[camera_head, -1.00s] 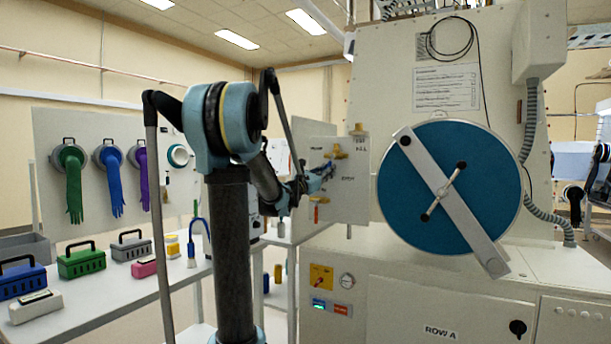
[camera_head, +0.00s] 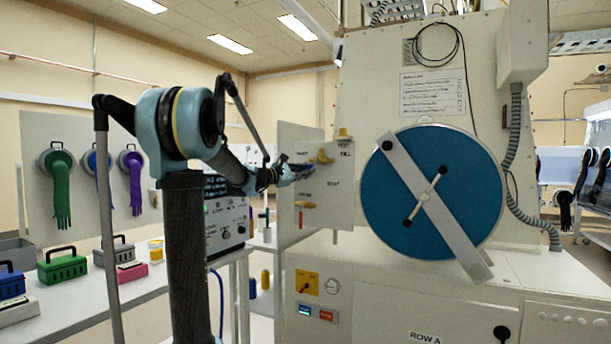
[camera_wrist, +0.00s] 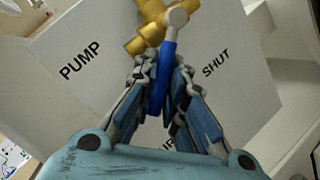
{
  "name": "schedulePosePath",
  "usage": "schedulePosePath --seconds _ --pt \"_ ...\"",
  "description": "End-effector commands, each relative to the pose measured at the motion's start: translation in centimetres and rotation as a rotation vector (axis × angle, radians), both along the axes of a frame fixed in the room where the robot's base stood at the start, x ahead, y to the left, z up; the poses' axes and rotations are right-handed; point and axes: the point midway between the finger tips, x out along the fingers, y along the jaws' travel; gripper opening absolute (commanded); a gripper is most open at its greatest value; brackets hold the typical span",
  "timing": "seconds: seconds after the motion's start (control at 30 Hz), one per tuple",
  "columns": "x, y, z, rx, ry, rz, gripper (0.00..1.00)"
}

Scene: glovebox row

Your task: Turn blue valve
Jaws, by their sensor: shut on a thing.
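The blue valve is a brass fitting with a blue lever on a pale panel (camera_head: 340,205). In the wrist view its brass body (camera_wrist: 150,28) is at the top and its blue lever (camera_wrist: 162,75) runs down from a grey hub. My gripper (camera_wrist: 160,92) has its fingers closed around the lever, whose lower end shows between them. The panel reads PUMP at left and SHUT at right; a label below is mostly hidden by my gripper. In the head view my gripper (camera_head: 296,171) is just left of the brass body (camera_head: 321,157), and the lever is hard to make out.
Another brass fitting (camera_head: 305,205) with an orange handle is lower on the panel. A big blue disc (camera_head: 400,215) with a grey bar is on the cabinet at right. A bench (camera_head: 80,300) with coloured cases and hanging gloves is at left.

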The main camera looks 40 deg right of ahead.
Motion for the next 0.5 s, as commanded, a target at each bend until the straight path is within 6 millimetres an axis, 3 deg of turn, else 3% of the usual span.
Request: schedulePosePath --seconds 0.47,0.5 --pt "0.51 0.06 0.17 0.003 -0.007 0.010 0.00" --pt "0.51 0.05 0.17 0.003 -0.006 0.010 0.20"
